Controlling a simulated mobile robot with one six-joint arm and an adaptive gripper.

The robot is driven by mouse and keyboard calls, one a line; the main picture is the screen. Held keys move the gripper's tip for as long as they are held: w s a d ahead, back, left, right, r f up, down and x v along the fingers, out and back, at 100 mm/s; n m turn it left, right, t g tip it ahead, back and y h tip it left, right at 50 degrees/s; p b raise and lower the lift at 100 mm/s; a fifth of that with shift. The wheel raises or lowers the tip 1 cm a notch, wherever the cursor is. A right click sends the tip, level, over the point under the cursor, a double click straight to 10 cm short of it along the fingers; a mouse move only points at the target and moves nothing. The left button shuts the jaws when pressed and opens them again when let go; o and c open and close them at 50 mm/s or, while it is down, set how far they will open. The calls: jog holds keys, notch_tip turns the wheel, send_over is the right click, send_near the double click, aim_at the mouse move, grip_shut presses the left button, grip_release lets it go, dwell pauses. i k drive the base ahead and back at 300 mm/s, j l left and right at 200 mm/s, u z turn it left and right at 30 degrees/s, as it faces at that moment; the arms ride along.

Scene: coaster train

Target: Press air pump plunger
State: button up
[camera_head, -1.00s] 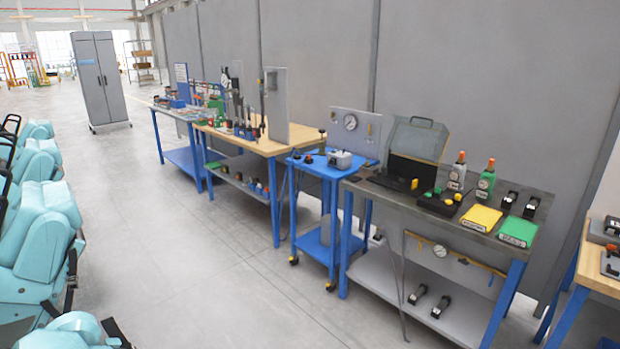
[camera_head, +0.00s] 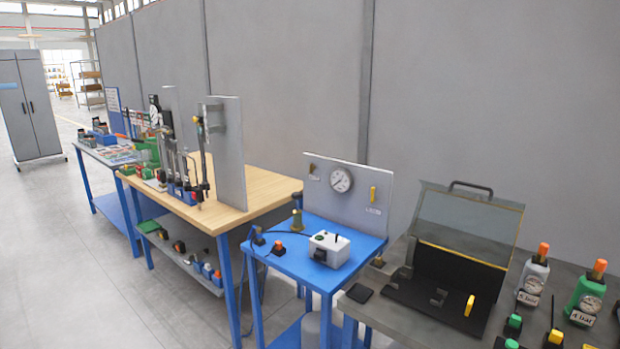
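A small blue cart (camera_head: 330,282) stands in the middle, against the grey wall. On its back left corner stands a small olive-brass upright cylinder (camera_head: 297,220) with a dark top. It looks like a pump with a plunger, but it is too small to be sure. A white box (camera_head: 328,250) with a green spot on top sits at the cart's middle. A grey panel (camera_head: 352,196) with a round gauge (camera_head: 341,180) and yellow handles rises behind. My gripper is not in view.
A wooden-topped bench (camera_head: 262,195) with upright fixtures stands left of the cart. A dark bench to the right holds an open case (camera_head: 455,245) and bottles with gauges (camera_head: 587,295). Black and orange items (camera_head: 278,247) lie on the cart's left side. Open floor (camera_head: 60,270) lies at the left.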

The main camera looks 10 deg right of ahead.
aim_at(296, 195)
jog(key=i+j, duration=0.15)
jog(key=i, duration=0.35)
jog(key=i+j, duration=0.2)
jog(key=i, duration=0.25)
jog(key=i+j, duration=0.15)
jog(key=i, duration=0.35)
jog(key=i+j, duration=0.2)
jog(key=i, duration=0.25)
jog(key=i+j, duration=0.15)
jog(key=i, duration=0.35)
